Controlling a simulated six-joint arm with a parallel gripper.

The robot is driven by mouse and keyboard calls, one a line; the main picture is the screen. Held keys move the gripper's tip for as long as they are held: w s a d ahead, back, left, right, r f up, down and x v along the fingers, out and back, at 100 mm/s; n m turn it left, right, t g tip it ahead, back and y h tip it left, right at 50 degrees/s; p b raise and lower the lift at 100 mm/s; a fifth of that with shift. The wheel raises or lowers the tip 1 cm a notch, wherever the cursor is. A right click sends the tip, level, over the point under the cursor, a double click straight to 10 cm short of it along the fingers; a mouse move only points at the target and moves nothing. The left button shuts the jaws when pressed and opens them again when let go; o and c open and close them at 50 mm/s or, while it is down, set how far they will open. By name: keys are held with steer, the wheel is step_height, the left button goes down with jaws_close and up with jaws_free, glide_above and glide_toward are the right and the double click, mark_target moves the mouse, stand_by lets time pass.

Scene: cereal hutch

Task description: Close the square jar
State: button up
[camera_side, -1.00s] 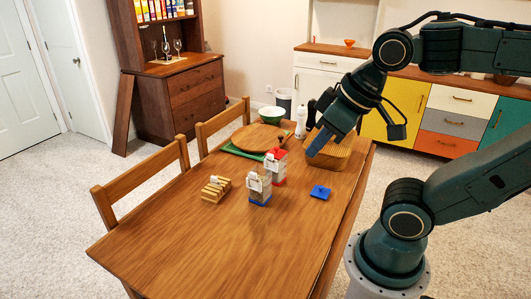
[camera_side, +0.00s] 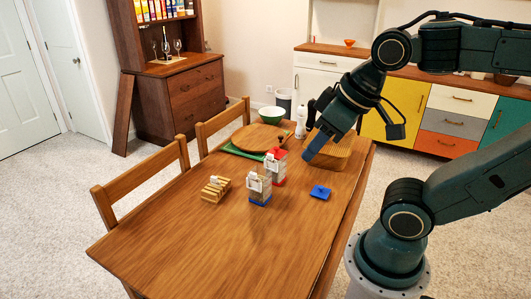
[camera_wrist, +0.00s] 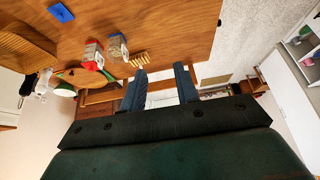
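Two square jars stand on the wooden table. The jar with the blue base (camera_side: 259,189) is nearer the camera and its top shows no blue lid. The jar with red parts (camera_side: 276,166) stands just behind it. A blue square lid (camera_side: 320,192) lies flat on the table to their right. In the wrist view the lid (camera_wrist: 61,12) is at the top left, with the red jar (camera_wrist: 93,55) and the blue jar (camera_wrist: 118,46) below it. My gripper (camera_side: 308,158) is above the table's right side, apart from jars and lid. Its two fingers (camera_wrist: 161,80) are spread and empty.
A small slatted wooden rack (camera_side: 215,189) stands left of the jars. A round board (camera_side: 258,138), a green bowl (camera_side: 272,115), a white shaker (camera_side: 301,122) and a wooden basket (camera_side: 332,152) stand farther back. The table's front (camera_side: 215,250) is clear.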

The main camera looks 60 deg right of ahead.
steer(key=w+d+f+m+g, duration=0.1)
steer(key=w+d+f+m, duration=0.25)
steer(key=d+m, duration=0.2)
steer(key=w+d+f+m+g+h, duration=0.1)
steer(key=w+d+f+m, duration=0.1)
steer(key=w+d+m, duration=0.4)
steer(key=w+d+f+m+g, duration=0.1)
steer(key=w+d+f+m, duration=0.2)
steer(key=m, duration=0.4)
steer(key=s+d+f+m+g, duration=0.1)
steer(key=s+d+f+m, duration=0.1)
steer(key=d+f+m, duration=0.3)
steer(key=s+d+f+m, duration=0.2)
steer(key=d+f+m, duration=0.4)
steer(key=d+f, duration=0.1)
steer(key=s+d+f+m+g+y, duration=0.1)
steer(key=s+d+f+m, duration=0.1)
steer(key=d+f+m, duration=0.3)
steer(key=shift+d+f+m+g, duration=0.35)
steer(key=shift+d+f, duration=0.15)
steer(key=shift+f, duration=0.15)
steer(key=shift+s+d+f+m, duration=0.25)
steer(key=shift+f+m, duration=0.05)
steer(key=shift+f, duration=0.15)
steer(key=shift+f, duration=0.2)
steer(key=shift+f, duration=2)
